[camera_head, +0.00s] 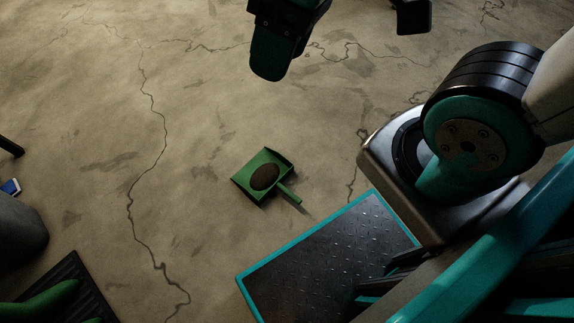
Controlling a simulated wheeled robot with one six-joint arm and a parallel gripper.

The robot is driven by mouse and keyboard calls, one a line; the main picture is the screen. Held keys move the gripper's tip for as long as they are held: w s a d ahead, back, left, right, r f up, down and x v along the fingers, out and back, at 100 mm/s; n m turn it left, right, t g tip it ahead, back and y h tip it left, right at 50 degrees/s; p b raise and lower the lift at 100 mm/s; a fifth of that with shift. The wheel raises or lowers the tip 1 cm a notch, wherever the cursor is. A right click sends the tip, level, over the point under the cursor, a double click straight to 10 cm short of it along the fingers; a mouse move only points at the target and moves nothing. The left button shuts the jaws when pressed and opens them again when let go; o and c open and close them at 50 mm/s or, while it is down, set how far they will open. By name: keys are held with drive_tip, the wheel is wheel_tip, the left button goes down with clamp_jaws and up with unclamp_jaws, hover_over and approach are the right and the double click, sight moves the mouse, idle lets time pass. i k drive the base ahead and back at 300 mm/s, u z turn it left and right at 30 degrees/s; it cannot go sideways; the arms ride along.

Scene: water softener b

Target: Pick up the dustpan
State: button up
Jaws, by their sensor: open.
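The green dustpan (243,182) lies on the concrete floor near the middle of the view. Its short green handle (289,195) points down and to the right. A dark brown oval patch or pile (265,177) lies in the pan. Its nature is unclear. A teal and black part of my arm hangs into the view at the top, above and apart from the dustpan.
My base fills the lower right, close to the dustpan's handle. Open cracked floor (190,130) surrounds the dustpan. A grey rounded object (18,232), a small blue item (11,187) and a black ribbed mat-like thing (72,285) with green shapes sit at the left.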

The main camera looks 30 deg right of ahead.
sight(267, 171)
drive_tip(key=u, duration=2.1)
drive_tip(key=k, duration=1.4)
drive_tip(key=z, duration=2.1)
drive_tip(key=i, duration=0.5)
